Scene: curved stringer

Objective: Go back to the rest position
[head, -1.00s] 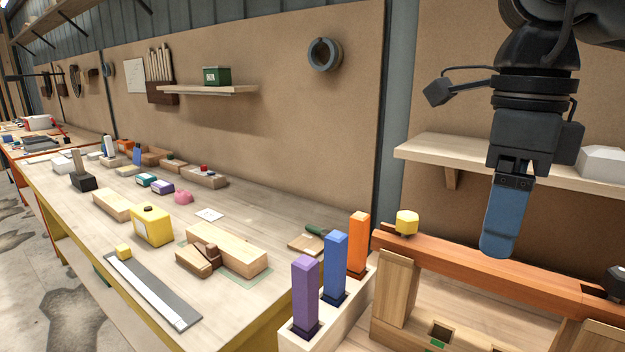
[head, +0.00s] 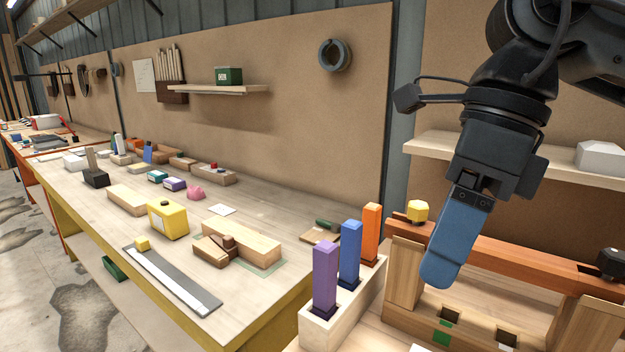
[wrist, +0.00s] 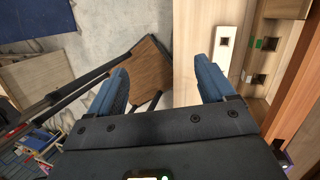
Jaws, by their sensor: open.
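My gripper (head: 452,240) hangs from my arm at the right of the head view, in front of the orange-brown beam (head: 500,262) on wooden posts. In the wrist view my gripper (wrist: 165,88) shows two blue fingers spread wide apart, with nothing between them. It is open and empty. Below it in that view are the bench edge, a pale strip with a square hole (wrist: 224,42) and the grey floor.
Purple (head: 325,275), blue (head: 349,250) and orange (head: 371,230) blocks stand upright in a pale holder beside the beam. A yellow knob (head: 417,210) tops the beam's left end. A long workbench (head: 110,230) with several tools and blocks runs left. A shelf (head: 500,162) is behind my arm.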

